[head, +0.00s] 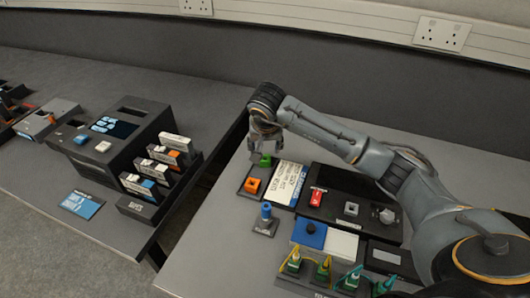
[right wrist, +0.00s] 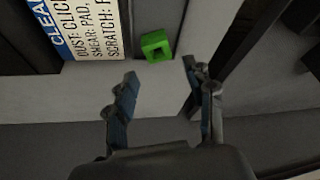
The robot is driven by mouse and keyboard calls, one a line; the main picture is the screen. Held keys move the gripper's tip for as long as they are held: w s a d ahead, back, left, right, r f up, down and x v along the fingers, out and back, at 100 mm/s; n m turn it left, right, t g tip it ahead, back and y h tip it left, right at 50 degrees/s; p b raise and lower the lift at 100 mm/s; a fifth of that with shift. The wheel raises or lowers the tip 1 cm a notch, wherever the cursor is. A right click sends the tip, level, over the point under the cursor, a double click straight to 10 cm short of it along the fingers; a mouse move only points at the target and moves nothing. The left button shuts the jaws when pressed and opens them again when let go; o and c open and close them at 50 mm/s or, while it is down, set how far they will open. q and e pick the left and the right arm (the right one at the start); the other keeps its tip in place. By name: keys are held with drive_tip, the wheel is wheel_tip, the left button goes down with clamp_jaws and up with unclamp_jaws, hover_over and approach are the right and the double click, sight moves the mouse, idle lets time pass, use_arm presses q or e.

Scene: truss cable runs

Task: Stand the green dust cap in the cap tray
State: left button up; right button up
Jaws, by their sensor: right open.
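The green dust cap (head: 265,160) is a small square block with a square hole. It shows at the back end of the dark cap tray (head: 244,196), which also bears an orange cap (head: 253,185). In the right wrist view the green cap (right wrist: 155,46) sits at the end of a dark grey strip, hole side visible. Whether it is fully seated is hard to tell. My right gripper (head: 265,149) is open and empty just behind and above the cap. In the wrist view its fingertips (right wrist: 160,72) are apart, with the cap just beyond them. My left gripper is not in view.
A blue and white text card (head: 288,183) lies beside the tray. A dark panel with a red part (head: 317,198) is to its right. A blue-topped part (head: 266,213) stands in front. A gap separates this table from the left table with its dark device (head: 122,128).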

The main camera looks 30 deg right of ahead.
drive_tip(key=v, duration=0.7)
drive_tip(key=shift+r, duration=0.2)
